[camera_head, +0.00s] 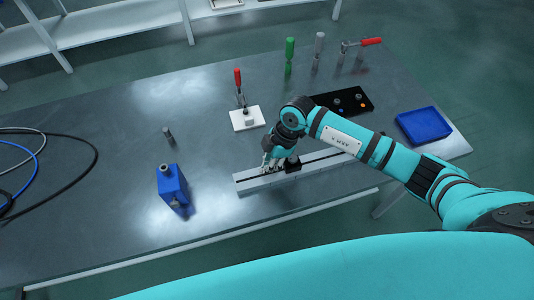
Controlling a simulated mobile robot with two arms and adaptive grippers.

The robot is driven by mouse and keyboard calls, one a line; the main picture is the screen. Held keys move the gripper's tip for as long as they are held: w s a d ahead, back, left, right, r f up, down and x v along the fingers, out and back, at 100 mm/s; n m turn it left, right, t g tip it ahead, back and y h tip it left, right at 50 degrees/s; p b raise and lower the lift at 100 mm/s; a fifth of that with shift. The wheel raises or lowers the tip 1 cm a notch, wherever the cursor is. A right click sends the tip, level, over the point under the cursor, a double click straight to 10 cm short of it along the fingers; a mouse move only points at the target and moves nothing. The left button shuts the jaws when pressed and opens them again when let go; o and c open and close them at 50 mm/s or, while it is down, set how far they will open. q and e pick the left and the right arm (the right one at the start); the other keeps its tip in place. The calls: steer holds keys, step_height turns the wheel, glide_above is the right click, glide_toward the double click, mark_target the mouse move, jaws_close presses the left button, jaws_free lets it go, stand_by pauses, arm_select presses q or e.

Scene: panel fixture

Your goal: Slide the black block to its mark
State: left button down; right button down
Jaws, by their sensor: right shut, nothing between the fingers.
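The black block (292,165) sits on a pale slotted rail (252,183) near the front of the table. A dark knob or post stands on top of it. My right gripper (268,168) is shut and empty, pointing down over the rail just left of the block. I cannot tell whether it touches the block. My right arm comes in from the right and covers part of the rail's right side. I cannot make out the mark. My left gripper is not in view.
A blue box-shaped part (172,186) stands left of the rail. Behind are a red-handled clamp on a white plate (246,118) and a black panel (322,100). A blue tray (424,125) lies at right, cables (94,158) at left. The table between cables and blue part is clear.

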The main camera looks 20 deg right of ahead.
mark_target(292, 165)
steer(key=shift+d+r, duration=0.2)
steer(key=shift+d, duration=0.55)
steer(key=shift+d+p, duration=0.3)
steer(key=shift+d, duration=0.3)
steer(key=shift+f, duration=0.1)
steer(key=shift+d+p, duration=0.4)
steer(key=shift+d, duration=0.2)
steer(key=shift+w, duration=0.1)
